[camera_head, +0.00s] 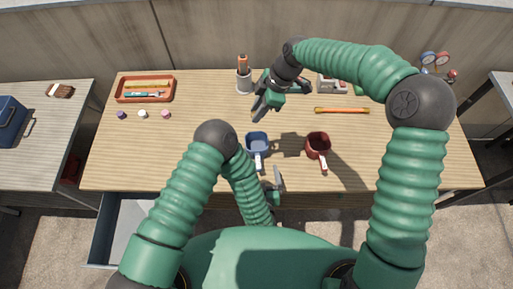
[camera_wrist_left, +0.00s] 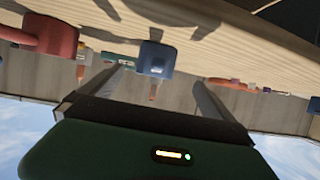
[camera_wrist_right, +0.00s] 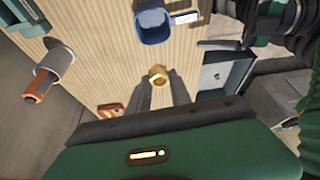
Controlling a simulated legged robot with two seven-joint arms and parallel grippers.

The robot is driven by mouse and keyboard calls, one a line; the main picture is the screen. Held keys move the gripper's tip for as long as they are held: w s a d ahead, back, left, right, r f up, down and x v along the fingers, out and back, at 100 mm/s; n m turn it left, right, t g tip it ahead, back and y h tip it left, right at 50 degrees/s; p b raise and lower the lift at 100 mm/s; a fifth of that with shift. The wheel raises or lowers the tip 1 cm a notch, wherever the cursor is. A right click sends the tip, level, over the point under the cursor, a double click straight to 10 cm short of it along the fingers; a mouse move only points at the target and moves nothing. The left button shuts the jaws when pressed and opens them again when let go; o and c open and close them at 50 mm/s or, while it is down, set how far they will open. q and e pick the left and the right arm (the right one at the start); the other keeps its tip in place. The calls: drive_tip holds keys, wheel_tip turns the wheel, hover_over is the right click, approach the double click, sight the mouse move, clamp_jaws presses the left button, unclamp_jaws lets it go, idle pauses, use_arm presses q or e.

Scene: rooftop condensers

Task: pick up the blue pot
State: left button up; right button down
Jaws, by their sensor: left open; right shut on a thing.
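The blue pot (camera_head: 257,143) stands on the table near its front middle, its handle pointing to the front edge. My left gripper (camera_head: 274,187) is open and empty by the front edge, near the handle end and apart from it. In the left wrist view the blue pot (camera_wrist_left: 157,58) shows ahead, between and beyond the open fingers (camera_wrist_left: 160,76). My right gripper (camera_head: 259,110) is behind the blue pot, shut on a small brass-coloured piece (camera_wrist_right: 158,76). The right wrist view also shows the blue pot (camera_wrist_right: 154,24), apart from this gripper.
A red pot (camera_head: 317,147) stands right of the blue one. An orange tray (camera_head: 119,95) lies at the back left, small knobs in front of it. A holder (camera_head: 243,84) with an orange-handled tool stands at the back. An orange bar (camera_head: 342,110) lies right. The front left is clear.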

sight(258, 156)
use_arm(q)
drive_tip(key=x, duration=1)
drive_tip(key=shift+w+d+r, duration=0.15)
drive_tip(key=shift+d, duration=0.2)
drive_tip(key=c, duration=1.7)
wheel_tip(258, 156, up, 9)
wheel_tip(258, 156, down, 4)
drive_tip(key=shift+f, duration=2.2)
